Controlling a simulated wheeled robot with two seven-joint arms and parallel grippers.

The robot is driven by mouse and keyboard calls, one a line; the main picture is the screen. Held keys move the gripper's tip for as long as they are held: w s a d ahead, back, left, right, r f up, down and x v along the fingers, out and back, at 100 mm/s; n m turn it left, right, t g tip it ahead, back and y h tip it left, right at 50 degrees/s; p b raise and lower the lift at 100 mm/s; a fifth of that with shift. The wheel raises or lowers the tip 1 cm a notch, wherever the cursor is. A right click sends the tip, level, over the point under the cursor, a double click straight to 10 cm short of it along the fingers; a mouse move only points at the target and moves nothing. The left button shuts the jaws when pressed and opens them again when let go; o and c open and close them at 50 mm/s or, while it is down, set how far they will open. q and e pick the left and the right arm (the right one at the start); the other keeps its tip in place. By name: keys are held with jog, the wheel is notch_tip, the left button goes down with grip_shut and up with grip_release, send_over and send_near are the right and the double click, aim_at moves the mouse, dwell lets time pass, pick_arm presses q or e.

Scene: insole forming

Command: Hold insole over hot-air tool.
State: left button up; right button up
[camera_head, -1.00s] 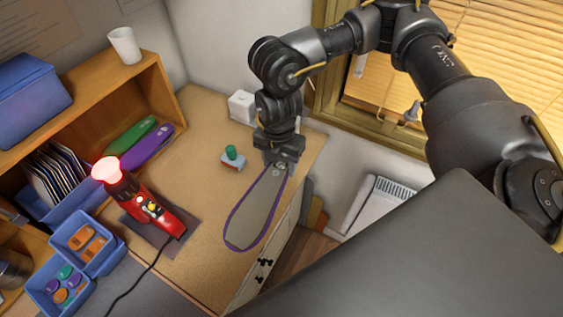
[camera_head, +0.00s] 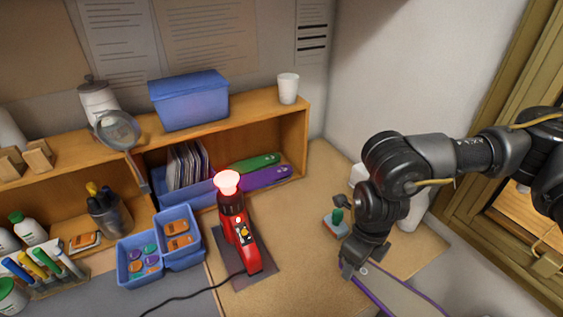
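The grey insole with a purple edge (camera_head: 396,294) is at the lower right, partly cut off by the bottom of the view. My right gripper (camera_head: 352,272) is shut on one end of it. The red hot-air tool (camera_head: 238,232) stands on a dark mat (camera_head: 262,276) on the bench, its nozzle pointing up and glowing pinkish white. The insole is to the right of the tool, well apart from it. My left gripper is not in view.
A wooden shelf (camera_head: 305,137) runs behind the tool, with a green insole (camera_head: 253,162) and a purple insole (camera_head: 265,177) in it. Blue bins (camera_head: 180,258) stand left of the tool. A green-topped stamp-like item (camera_head: 336,219) stands near my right gripper. A black cord (camera_head: 190,295) crosses the front.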

jog(key=a+n, duration=0.1)
jog(key=n, duration=0.1)
jog(key=f+n+b, duration=0.1)
jog(key=n, duration=0.2)
jog(key=a+n+b, duration=0.1)
jog(key=n, duration=0.2)
jog(key=shift+s+a+f, duration=0.3)
jog(key=shift+s, duration=0.05)
jog(key=s+a+f+n+b, duration=0.2)
jog(key=a+n+b, duration=0.2)
jog(key=n, duration=1.4)
jog(key=shift+s+a+f+n, duration=0.15)
jog(key=shift+a+n, duration=0.15)
jog(key=shift+a, duration=0.4)
